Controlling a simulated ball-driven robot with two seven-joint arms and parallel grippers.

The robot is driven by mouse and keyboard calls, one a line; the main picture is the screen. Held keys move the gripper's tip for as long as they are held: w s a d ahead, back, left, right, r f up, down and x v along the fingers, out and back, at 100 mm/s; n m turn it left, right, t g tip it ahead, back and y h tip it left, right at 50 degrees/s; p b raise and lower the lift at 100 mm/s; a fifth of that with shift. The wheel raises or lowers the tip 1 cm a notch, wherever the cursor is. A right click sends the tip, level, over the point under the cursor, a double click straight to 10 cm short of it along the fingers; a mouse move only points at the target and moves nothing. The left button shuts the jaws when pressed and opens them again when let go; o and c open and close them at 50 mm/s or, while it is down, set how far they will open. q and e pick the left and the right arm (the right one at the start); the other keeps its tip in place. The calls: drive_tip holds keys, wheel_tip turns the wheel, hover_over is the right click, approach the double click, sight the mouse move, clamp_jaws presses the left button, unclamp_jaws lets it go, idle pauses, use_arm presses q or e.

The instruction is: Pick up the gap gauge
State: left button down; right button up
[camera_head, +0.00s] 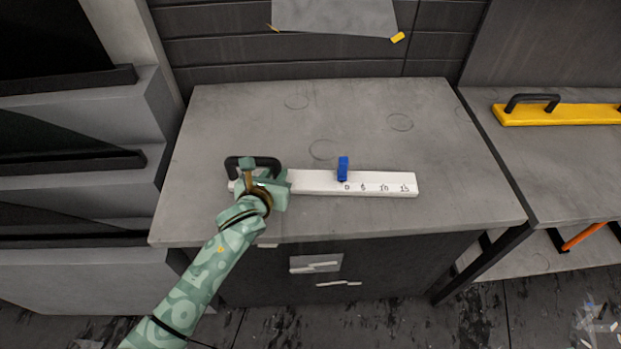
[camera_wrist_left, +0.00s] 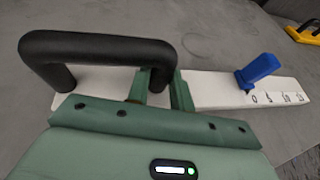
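The gap gauge (camera_head: 309,182) is a long white bar with a printed scale, a black handle at its left end and a blue slider (camera_head: 343,168). It lies flat on the grey worktop. In the left wrist view its black handle (camera_wrist_left: 90,45) arches over the bar, and the blue slider (camera_wrist_left: 258,71) stands near the scale marks. My left gripper (camera_head: 250,172) is at the handle. Its green fingers (camera_wrist_left: 162,92) are at the handle's right post, partly hiding it. I cannot tell whether they are closed on the post. My right gripper is not in view.
The worktop (camera_head: 400,125) is clear around the gauge, with faint ring marks. A yellow tool with a black handle (camera_head: 560,114) lies on the right-hand surface beyond a gap. Grey stepped shelves stand left, a dark panelled wall behind.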

sight(274, 162)
use_arm(q)
drive_tip(key=shift+w+r+p, duration=0.1)
drive_tip(key=shift+r+p, duration=0.25)
drive_tip(key=shift+r, duration=0.35)
wheel_tip(274, 162, up, 3)
drive_tip(key=shift+f+p, duration=0.2)
drive_tip(key=shift+p, duration=0.5)
drive_tip(key=s+d+r+p, duration=0.1)
drive_tip(key=s+r+p, duration=0.4)
drive_tip(key=s+r, duration=0.4)
drive_tip(key=s, duration=0.5)
drive_tip(key=shift+d+r, duration=0.15)
drive_tip(key=shift+d, duration=0.05)
